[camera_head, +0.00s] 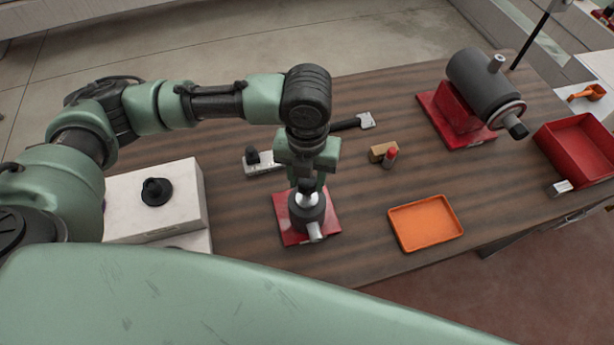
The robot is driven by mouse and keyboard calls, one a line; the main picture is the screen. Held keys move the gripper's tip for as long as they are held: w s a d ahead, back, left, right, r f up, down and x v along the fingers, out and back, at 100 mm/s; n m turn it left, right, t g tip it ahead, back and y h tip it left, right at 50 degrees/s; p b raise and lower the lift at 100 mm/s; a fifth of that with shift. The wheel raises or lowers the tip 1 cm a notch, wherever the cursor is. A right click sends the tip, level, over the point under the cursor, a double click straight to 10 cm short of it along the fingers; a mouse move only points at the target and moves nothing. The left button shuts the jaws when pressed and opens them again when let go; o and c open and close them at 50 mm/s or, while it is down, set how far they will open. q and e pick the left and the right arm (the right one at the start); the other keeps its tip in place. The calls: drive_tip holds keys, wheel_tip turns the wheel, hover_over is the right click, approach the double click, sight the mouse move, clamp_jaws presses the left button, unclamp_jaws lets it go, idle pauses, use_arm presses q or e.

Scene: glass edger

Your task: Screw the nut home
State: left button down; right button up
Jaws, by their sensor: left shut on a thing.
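My left gripper (307,184) points straight down over a small dark grey fixture (306,214) on a red base plate (282,216). It is shut on a small bright silver piece, seemingly the nut (307,199), at the top of the fixture. The fingers hide much of the nut, and I cannot tell how far down its thread it sits. A silver stub (315,232) sticks out of the fixture's near side. My right gripper is not in view.
An orange tray (425,222) lies right of the fixture. A wrench-like tool (365,121), a wooden block with a red-tipped piece (390,157) and a grey motor (483,82) are behind. A white box (150,200) stands left; a red bin (578,148) stands right.

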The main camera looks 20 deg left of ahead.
use_arm(q)
drive_tip(key=m, duration=0.6)
drive_tip(key=c, duration=1)
unclamp_jaws()
drive_tip(key=shift+c, duration=0.2)
